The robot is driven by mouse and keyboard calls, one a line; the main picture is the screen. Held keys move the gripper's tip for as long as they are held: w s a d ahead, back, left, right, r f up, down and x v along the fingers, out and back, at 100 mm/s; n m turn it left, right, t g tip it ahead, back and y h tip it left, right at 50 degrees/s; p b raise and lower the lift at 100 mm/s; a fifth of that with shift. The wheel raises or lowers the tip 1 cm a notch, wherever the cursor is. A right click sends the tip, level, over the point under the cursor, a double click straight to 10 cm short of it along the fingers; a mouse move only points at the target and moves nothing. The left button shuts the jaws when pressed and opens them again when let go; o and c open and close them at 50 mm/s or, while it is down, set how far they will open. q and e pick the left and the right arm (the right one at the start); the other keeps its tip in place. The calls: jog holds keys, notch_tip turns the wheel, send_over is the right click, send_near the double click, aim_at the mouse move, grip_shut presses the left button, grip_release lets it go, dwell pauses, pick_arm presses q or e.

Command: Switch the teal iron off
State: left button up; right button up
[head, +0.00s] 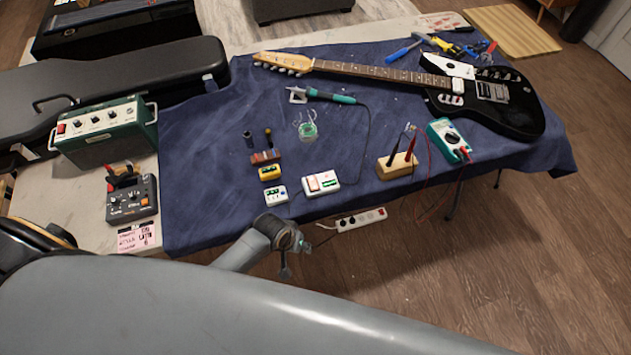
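The teal iron (331,96) is a soldering iron with a teal handle, lying at the middle back of the blue cloth with its tip end at a small white stand (298,95). Its dark cord runs from the handle down the cloth towards a white box (321,182) with a reddish part on top near the front edge. Whether the cord ends there is too small to tell. What seems to be my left gripper (284,262) is small and dark, low at the table's front edge, apart from the iron. Its fingers are unclear. My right gripper is not in view.
A white power strip (361,219) shows beyond the table's front edge. A black guitar (510,112) lies at the back and right. A multimeter (447,140), a wooden block with probes (397,165) and small pedals (275,195) stand nearby. A green amplifier (105,130) is left.

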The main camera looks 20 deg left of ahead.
pick_arm(q)
jog(key=w+d+r+n, duration=0.1)
jog(key=w+d+r, duration=0.4)
jog(key=r, duration=0.5)
notch_tip(320, 180, up, 17)
jog(key=n+g+y+p, duration=0.2)
jog(key=n, duration=0.4)
send_over(313, 185)
notch_tip(313, 185, down, 14)
jog(key=shift+r+p, duration=0.25)
jog(key=shift+p, duration=0.15)
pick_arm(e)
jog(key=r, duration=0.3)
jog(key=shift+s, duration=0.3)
